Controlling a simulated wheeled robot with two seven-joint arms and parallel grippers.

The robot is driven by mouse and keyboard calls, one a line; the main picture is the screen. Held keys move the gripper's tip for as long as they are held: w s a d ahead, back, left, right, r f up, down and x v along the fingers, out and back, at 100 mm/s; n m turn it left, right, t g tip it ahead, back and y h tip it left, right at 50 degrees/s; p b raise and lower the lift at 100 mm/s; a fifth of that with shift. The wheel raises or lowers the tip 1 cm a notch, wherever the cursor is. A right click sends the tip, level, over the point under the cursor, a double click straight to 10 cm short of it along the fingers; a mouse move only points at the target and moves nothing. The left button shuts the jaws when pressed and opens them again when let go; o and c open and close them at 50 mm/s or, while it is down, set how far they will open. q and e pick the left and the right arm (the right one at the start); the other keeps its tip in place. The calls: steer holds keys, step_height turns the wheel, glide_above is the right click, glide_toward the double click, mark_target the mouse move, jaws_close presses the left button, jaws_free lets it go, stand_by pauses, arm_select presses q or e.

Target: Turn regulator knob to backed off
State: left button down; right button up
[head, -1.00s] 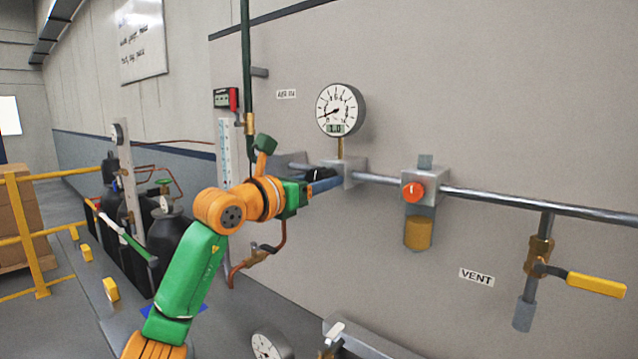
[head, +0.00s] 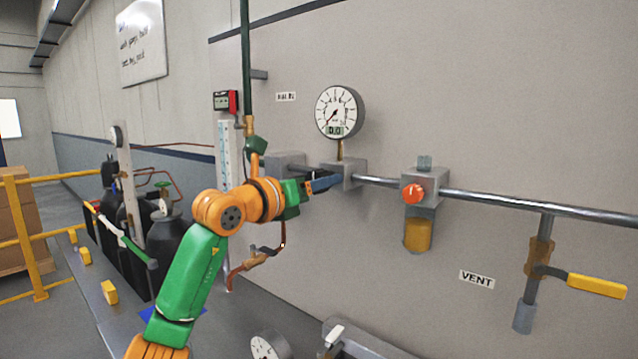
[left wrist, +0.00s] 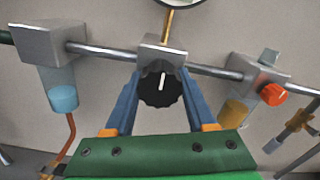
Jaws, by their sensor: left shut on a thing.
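The regulator knob (left wrist: 161,88) is black and round with a white pointer mark, which stands nearly upright in the left wrist view. It sits on the front of a grey regulator block (left wrist: 163,54), which shows in the head view too (head: 350,174). My left gripper (left wrist: 160,90) has its blue fingers on both sides of the knob and is shut on it. In the head view the left gripper (head: 322,182) hides most of the knob. The round gauge (head: 340,110) above the block has its needle at lower left and a display that seems to read 0.0. My right gripper is not in view.
An orange-red knob (head: 413,194) on another block stands to the right along the pipe (head: 480,198). A yellow-handled valve (head: 597,285) is at the far right near the VENT sign (head: 477,279). Gas cylinders (head: 172,245) and a yellow rail (head: 40,240) stand at left.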

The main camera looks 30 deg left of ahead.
arm_select(q)
steer(key=c, duration=0.6)
jaws_free()
steer(key=shift+r, duration=0.15)
steer(key=o, duration=0.4)
steer(key=shift+c, duration=0.2)
steer(key=shift+w, duration=0.1)
steer(key=shift+s+f+b, duration=0.25)
steer(key=shift+s+b, duration=0.05)
steer(key=s+b, duration=0.3)
steer(key=s, duration=0.3)
steer(key=shift+s+a, duration=0.25)
steer(key=shift+a, duration=0.05)
steer(key=shift+r, duration=0.1)
